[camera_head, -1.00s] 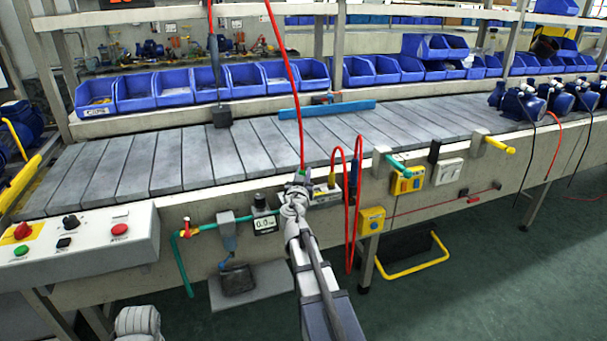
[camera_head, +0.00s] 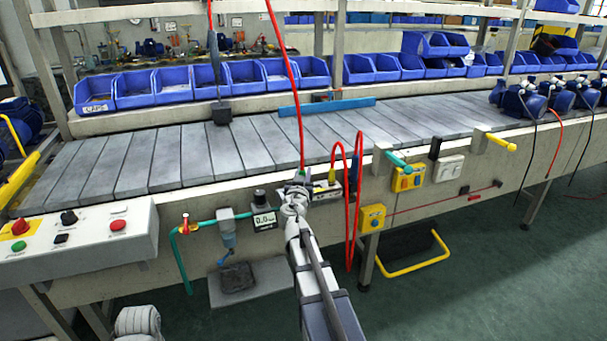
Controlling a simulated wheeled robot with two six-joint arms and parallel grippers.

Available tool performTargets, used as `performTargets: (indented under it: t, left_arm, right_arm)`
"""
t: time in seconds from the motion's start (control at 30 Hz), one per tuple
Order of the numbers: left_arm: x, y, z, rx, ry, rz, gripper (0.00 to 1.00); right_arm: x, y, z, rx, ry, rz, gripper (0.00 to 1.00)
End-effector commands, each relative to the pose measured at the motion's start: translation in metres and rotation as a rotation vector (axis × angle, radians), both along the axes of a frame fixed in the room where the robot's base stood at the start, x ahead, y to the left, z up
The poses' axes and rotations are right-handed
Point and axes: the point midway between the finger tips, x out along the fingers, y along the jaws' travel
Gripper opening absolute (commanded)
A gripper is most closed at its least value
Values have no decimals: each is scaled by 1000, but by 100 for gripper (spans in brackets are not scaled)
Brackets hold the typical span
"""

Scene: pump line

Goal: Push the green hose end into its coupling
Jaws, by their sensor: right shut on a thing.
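The green hose end (camera_head: 302,172) is the green tip at the bottom of the red hose that hangs from above. My right gripper (camera_head: 299,183) is shut on it at the front edge of the bench, and its jaws hide most of the end. A coupling block (camera_head: 327,190) is on the bench front just right of the jaws. A yellow hose end (camera_head: 332,177) stands upright in it. The green end's coupling is hidden behind my gripper, so I cannot tell whether the end is in it.
A looped red hose (camera_head: 350,200) hangs right of the gripper. A gauge (camera_head: 264,219) and green pipe (camera_head: 207,222) are to the left. A control box (camera_head: 80,235) is at far left. The slatted conveyor (camera_head: 210,155) behind is mostly clear, with blue bins (camera_head: 173,85) above.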

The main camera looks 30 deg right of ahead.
Motion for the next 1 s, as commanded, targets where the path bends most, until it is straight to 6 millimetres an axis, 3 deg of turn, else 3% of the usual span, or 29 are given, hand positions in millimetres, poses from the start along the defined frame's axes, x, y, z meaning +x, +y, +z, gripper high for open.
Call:
performTargets:
  t: [1.0]
  left_arm:
    - [0,0,-8,0,0,0,50]
  right_arm:
    - [0,0,-8,0,0,0,0]
